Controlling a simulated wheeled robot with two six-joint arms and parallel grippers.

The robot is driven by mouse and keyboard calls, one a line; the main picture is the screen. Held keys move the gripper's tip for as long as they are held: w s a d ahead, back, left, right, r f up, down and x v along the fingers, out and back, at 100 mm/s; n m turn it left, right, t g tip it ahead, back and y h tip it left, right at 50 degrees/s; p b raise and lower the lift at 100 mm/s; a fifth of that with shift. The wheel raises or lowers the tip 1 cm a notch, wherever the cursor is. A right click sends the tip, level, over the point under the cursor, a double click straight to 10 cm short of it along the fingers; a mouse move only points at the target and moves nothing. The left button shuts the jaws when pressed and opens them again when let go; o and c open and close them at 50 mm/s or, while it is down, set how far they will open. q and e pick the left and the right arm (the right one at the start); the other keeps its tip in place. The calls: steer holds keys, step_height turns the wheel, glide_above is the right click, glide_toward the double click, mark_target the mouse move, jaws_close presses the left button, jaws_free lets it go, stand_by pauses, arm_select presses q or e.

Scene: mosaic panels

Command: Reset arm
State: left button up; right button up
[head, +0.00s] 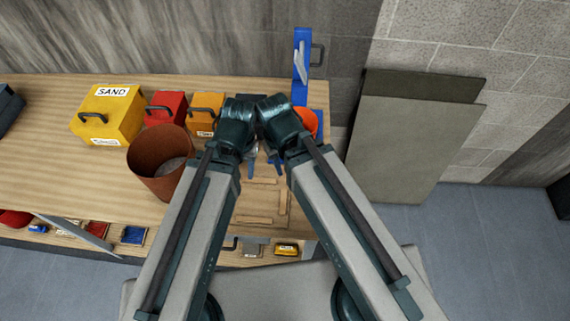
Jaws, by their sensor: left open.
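My two arms reach forward over the wooden workbench, and their wrists come close together near its right end. My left gripper (251,166) hangs below its wrist, small and partly hidden; it is open, with nothing visible in it. My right gripper (276,160) is mostly hidden beneath its own wrist, and its jaws cannot be made out. Under both grippers the bench (225,204) carries a shallow wooden panel frame (264,219).
A brown bucket (150,165) stands left of my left arm. Behind it are a yellow SAND box (122,105), a red box (168,101) and an orange box (206,102). A blue upright (301,70) and an orange-red object (309,121) are at the right end. Grey boards (400,145) lean on the wall.

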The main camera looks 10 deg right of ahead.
arm_select(q)
step_height(320, 180, down, 11)
steer(key=b, duration=1.1)
steer(key=shift+f, duration=0.2)
arm_select(e)
step_height(320, 180, down, 11)
steer(key=shift+f, duration=0.2)
arm_select(q)
steer(key=shift+r, duration=0.2)
arm_select(e)
steer(key=shift+r, duration=0.2)
